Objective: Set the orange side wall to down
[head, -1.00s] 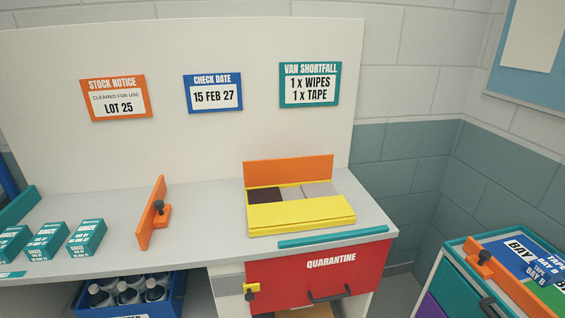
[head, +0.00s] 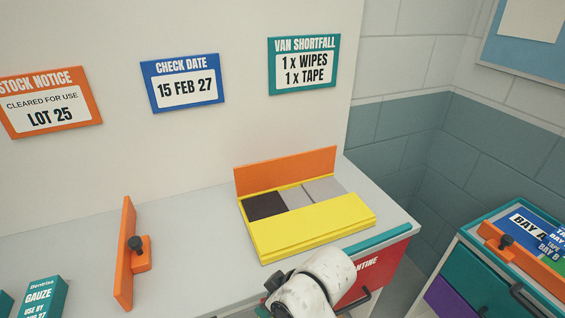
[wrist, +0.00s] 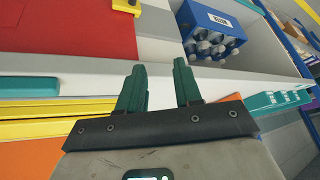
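An orange panel (head: 285,172) stands upright along the back edge of the low yellow box (head: 312,230) on the bench. A second orange upright panel (head: 126,252) with a black knob stands farther left on the bench. Orange also shows at the lower left of the wrist view (wrist: 28,158), beside yellow strips. My gripper (wrist: 158,88) has two green fingers spread apart with nothing between them, over the bench near its front edge. In the head view my pale arm shows at the bottom, in front of the yellow box; the fingers are hidden there.
A teal strip (head: 378,240) lies along the bench's front edge above the red drawer (head: 372,272). A gauze box (head: 46,297) stands at left. A blue crate of bottles (wrist: 215,22) sits below the bench. A teal cart (head: 470,275) is at right.

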